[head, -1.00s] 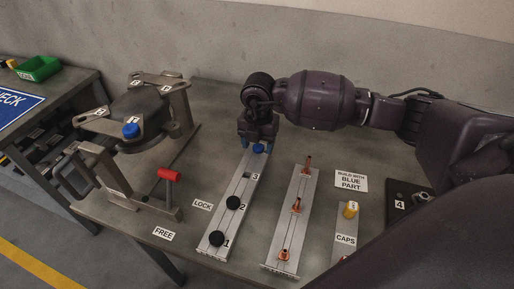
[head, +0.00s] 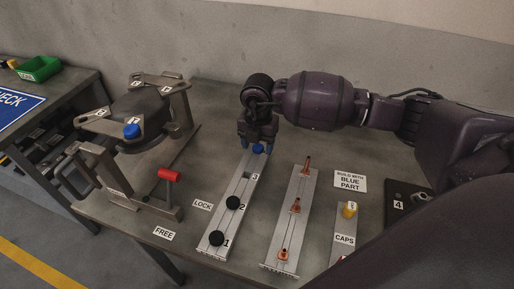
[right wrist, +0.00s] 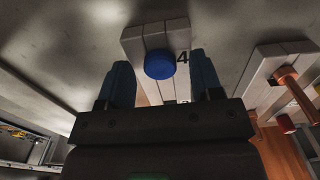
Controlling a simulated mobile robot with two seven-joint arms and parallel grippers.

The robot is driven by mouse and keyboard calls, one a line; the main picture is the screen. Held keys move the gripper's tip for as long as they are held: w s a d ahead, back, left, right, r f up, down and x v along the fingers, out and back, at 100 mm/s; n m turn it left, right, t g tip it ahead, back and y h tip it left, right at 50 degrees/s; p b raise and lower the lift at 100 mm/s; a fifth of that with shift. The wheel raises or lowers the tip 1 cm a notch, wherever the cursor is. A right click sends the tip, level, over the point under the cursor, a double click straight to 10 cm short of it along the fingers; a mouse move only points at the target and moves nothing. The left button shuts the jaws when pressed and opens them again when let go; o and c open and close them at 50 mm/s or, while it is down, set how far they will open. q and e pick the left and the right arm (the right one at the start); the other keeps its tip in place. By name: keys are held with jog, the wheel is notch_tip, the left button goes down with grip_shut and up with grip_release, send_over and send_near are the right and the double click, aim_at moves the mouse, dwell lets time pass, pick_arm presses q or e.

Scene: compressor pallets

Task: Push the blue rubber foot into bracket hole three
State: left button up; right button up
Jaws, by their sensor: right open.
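A blue rubber foot (head: 258,149) sits at the far end of the metal rail (head: 231,217). In the right wrist view the foot (right wrist: 160,64) is beside the number 4. My right gripper (head: 258,142) is directly over that end. Its fingers (right wrist: 161,80) are open, one on each side of the foot, with gaps visible. Another blue foot (head: 131,131) is on a labelled arm of the dark compressor bracket at left. The bracket labels are too small to read surely. My left gripper is not in view.
Black feet stand at rail positions 1 (head: 216,239) and 2 (head: 232,202); position 3 has no foot. A second rail (head: 280,242) holds copper-coloured parts. A red-handled clamp (head: 170,175) stands by the FREE and LOCK labels. A yellow cap (head: 349,210) is at right.

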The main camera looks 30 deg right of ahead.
aim_at(258, 147)
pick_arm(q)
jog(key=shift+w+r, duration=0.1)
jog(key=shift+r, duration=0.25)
pick_arm(e)
jog(key=shift+c, duration=0.2)
grip_shut()
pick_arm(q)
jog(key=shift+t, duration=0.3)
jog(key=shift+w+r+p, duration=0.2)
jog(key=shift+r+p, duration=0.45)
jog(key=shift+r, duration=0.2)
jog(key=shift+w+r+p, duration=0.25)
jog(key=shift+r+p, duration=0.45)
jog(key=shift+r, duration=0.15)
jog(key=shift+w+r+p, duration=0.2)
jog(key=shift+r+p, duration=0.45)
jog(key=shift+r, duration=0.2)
pick_arm(e)
jog(key=shift+r, duration=2.85)
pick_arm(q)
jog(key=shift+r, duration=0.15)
pick_arm(e)
jog(key=shift+r, duration=0.2)
jog(key=shift+f, duration=0.1)
